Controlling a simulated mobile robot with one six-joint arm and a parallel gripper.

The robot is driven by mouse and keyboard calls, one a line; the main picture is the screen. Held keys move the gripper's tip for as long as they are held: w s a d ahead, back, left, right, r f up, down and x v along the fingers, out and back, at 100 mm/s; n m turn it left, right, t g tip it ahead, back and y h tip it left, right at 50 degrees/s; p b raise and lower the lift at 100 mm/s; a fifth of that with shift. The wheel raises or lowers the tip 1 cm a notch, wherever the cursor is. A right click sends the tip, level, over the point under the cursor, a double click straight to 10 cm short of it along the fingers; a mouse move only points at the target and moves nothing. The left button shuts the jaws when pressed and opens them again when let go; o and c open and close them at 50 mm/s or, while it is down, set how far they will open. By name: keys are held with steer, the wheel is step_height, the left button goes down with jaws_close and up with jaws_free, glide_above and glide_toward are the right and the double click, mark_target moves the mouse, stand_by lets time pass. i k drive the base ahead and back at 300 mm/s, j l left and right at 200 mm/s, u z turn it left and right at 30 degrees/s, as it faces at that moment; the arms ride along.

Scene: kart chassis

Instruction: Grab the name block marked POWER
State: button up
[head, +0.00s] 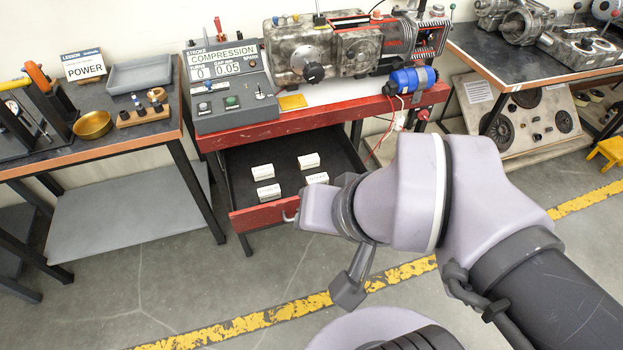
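Several small white name blocks stand in the open drawer (240,160) under the red bench. One is at the back left (262,172), one at the back right (309,161), one at the front left (269,193). Another, at the front right (317,179), is close to my wrist in the picture and may be partly covered. Their lettering is too small to read, so I cannot tell which is marked POWER. My gripper (348,289) seems to be the dark part below my wrist, in front of the drawer. Its fingers are not clear, and I see no block on it.
A card reading POWER (84,66) stands on the left table (100,95), near a brass bowl (92,125). A grey console showing COMPRESSION (226,85) and an engine (335,48) sit above the drawer. The floor in front is clear, with a yellow line.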

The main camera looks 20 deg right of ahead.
mark_target(274, 192)
steer(key=i+j+z, duration=0.4)
steer(key=i+j, duration=0.15)
steer(key=j, duration=0.15)
steer(key=i+j+z, duration=0.2)
steer(key=j, duration=0.2)
steer(key=i, duration=0.05)
